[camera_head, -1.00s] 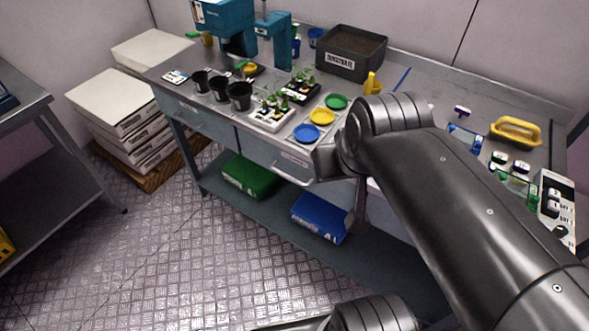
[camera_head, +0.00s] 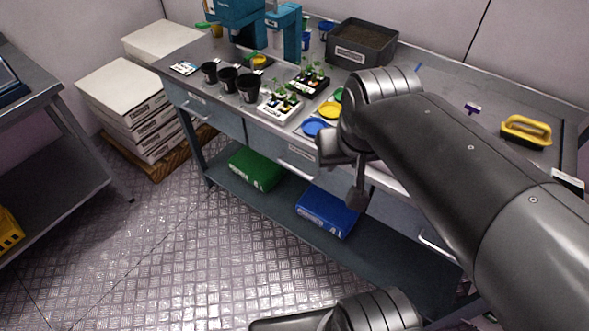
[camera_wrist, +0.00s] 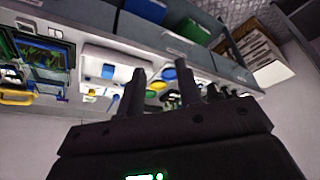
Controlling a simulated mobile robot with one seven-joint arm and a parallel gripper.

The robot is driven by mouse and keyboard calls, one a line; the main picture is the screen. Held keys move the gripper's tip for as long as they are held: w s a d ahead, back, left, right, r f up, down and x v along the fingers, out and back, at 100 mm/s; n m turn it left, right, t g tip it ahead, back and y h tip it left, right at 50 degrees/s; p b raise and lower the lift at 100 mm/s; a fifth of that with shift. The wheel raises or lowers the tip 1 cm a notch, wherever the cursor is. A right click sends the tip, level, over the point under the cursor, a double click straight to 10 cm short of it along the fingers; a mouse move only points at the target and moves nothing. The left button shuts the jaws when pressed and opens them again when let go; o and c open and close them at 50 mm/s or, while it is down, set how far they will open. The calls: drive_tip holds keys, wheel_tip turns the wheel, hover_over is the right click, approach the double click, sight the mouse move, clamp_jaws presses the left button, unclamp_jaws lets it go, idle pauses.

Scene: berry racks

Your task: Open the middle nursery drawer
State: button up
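The workbench has grey-blue drawers under its top. The middle drawer (camera_head: 273,144) has a pale label and looks shut; my arm hides its right part. My gripper (camera_head: 357,197) hangs in front of the bench, right of the visible part of this drawer, mostly hidden behind my wrist. In the wrist view my gripper (camera_wrist: 160,80) has its two dark fingers apart with nothing between them. Drawer fronts also show beyond the fingers there, but I cannot tell contact with a handle.
The left drawer (camera_head: 205,108) and a right drawer handle (camera_head: 436,243) flank the middle one. A green box (camera_head: 256,168) and a blue box (camera_head: 326,211) lie on the lower shelf (camera_head: 280,218). Pots, seedling trays and coloured dishes stand on top. The floor (camera_head: 175,240) in front is clear.

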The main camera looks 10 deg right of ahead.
drive_tip(key=w+a+f+g+h, duration=0.25)
drive_tip(key=w+f+h, duration=0.25)
drive_tip(key=w+f, duration=0.3)
drive_tip(key=w+a+f+g+h, duration=0.2)
drive_tip(key=w+f+g+h, duration=0.2)
drive_tip(key=w+f, duration=0.4)
drive_tip(key=w+a+f+n+t+h, duration=0.25)
drive_tip(key=a+f+t+h, duration=0.25)
drive_tip(key=f, duration=0.5)
drive_tip(key=w+a+f+n+t+h, duration=0.1)
drive_tip(key=w+a+f+t+h, duration=0.4)
drive_tip(key=f, duration=0.6)
drive_tip(key=x, duration=0.9)
drive_tip(key=shift+s+d+y, duration=0.35)
drive_tip(key=shift+d+y, duration=0.05)
drive_tip(key=shift+f+g, duration=0.15)
drive_tip(key=shift+g, duration=0.1)
drive_tip(key=shift+c, duration=0.3)
clamp_jaws()
